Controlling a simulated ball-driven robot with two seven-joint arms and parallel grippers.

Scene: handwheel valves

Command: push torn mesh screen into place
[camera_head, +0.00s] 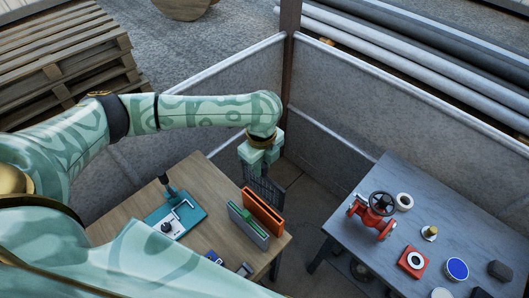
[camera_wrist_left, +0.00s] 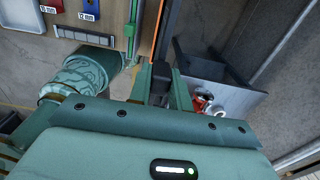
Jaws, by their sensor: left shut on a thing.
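My left gripper (camera_head: 262,162) hangs over the back right edge of the wooden table, fingers pointing down. It is shut on a dark mesh screen (camera_head: 266,190), which hangs below the fingers, behind the orange holder (camera_head: 263,212). Any tear in it is too small to tell. In the left wrist view the fingers (camera_wrist_left: 160,88) close on a dark piece, with a thin orange edge (camera_wrist_left: 157,30) beyond. Whether the screen touches the orange holder cannot be told. My right gripper does not show.
A green-and-grey holder (camera_head: 248,225) stands beside the orange one. A teal fixture (camera_head: 175,218) lies further left. Grey partition walls (camera_head: 340,105) stand behind.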

